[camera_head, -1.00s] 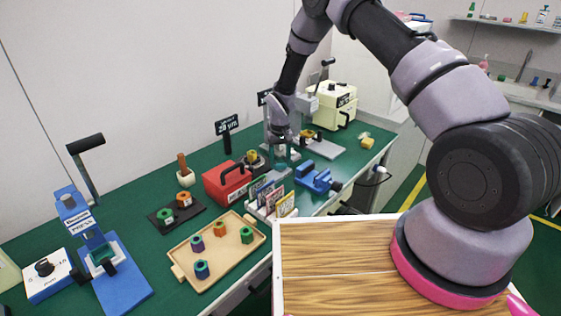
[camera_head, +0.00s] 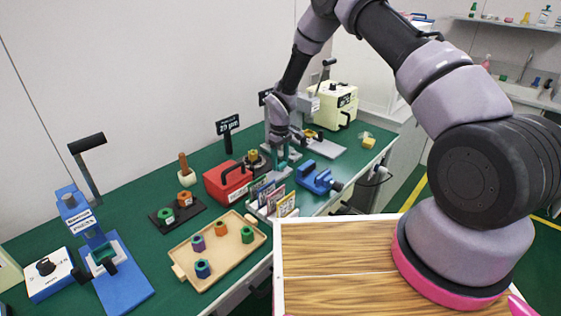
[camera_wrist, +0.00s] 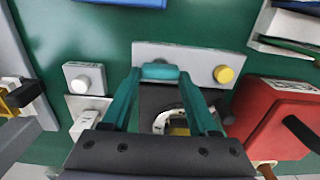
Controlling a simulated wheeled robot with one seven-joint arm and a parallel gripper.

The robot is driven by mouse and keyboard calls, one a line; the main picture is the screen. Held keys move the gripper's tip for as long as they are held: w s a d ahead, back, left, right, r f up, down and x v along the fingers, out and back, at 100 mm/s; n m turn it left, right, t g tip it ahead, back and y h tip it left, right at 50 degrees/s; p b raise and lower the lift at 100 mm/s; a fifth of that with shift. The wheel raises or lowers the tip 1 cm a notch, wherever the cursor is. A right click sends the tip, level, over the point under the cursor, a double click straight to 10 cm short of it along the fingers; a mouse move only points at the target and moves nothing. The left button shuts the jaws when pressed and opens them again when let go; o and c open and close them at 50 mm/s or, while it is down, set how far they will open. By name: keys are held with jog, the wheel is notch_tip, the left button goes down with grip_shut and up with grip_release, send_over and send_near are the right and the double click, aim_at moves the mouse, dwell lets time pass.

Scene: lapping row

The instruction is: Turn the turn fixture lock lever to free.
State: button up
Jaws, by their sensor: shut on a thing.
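The turn fixture shows in the wrist view as a grey plate (camera_wrist: 200,58) with a yellow round knob (camera_wrist: 224,74) at its right end. Behind it is a dark block with a pale ring (camera_wrist: 178,122) around a yellowish part, partly covered by my fingers. My gripper (camera_wrist: 160,72) has teal fingers that come together over the plate, left of the yellow knob. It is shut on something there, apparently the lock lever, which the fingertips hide. In the head view my gripper (camera_head: 283,158) is low over the bench, and the lever cannot be made out.
The red box (camera_head: 227,182) stands close beside my gripper, with the card rack (camera_head: 268,208) and blue vise (camera_head: 318,178) in front. White square blocks (camera_wrist: 84,78) lie left of the fixture in the wrist view. A wooden tray (camera_head: 215,270) is farther left on the bench.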

aim_at(281, 163)
dwell(0.4)
jog(key=o, duration=1.4)
jog(key=shift+r, duration=0.1)
notch_tip(281, 163, up, 11)
jog(key=shift+f, duration=0.15)
